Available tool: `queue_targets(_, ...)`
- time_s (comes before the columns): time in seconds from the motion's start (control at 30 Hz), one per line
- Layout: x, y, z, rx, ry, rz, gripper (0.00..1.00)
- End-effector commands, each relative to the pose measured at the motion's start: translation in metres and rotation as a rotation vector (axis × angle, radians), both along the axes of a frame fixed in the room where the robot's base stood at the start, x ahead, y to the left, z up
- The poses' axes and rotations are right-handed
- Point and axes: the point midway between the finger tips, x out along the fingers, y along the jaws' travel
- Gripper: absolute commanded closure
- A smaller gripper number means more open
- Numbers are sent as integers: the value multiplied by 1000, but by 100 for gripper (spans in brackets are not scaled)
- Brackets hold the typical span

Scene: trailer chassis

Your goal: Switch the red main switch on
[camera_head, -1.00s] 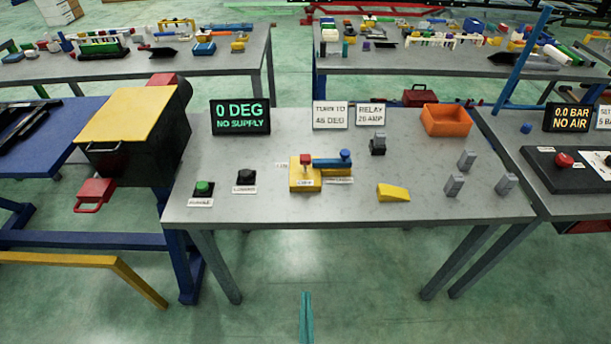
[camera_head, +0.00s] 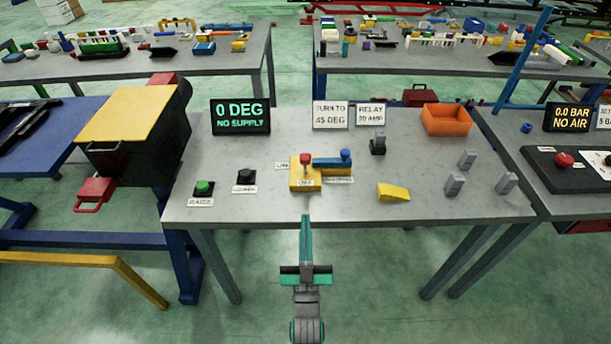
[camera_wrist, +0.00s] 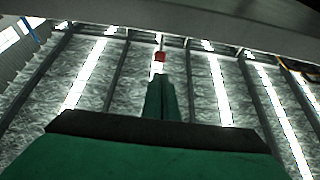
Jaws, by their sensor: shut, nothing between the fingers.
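The red main switch (camera_head: 306,159) is a red knob on a yellow block (camera_head: 304,182) on the middle table, with labels beside and in front of it. A blue bar with a blue knob (camera_head: 345,156) lies to its right. My gripper (camera_head: 305,219) is shut and empty. Its teal fingers point toward the yellow block, their tip at the table's front edge, in front of and apart from the switch. The wrist view shows the shut fingers (camera_wrist: 160,82) and a small red part (camera_wrist: 160,57) beyond their tip, below a grey edge.
A green button (camera_head: 203,188) and a black button (camera_head: 245,177) stand to the left of the switch. A yellow wedge (camera_head: 393,192) and an orange bin (camera_head: 446,119) are to the right. A display (camera_head: 240,116) reads "0 DEG NO SUPPLY". The table's front edge lies near my fingers.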

Motion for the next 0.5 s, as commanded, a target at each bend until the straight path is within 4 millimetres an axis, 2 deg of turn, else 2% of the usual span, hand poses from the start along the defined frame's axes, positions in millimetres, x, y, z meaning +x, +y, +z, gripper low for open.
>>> queue_targets(0.23, 12, 0, 6, 0, -2, 0, 100)
queue_targets(0.5, 52, 0, 25, -1, -3, 0, 100)
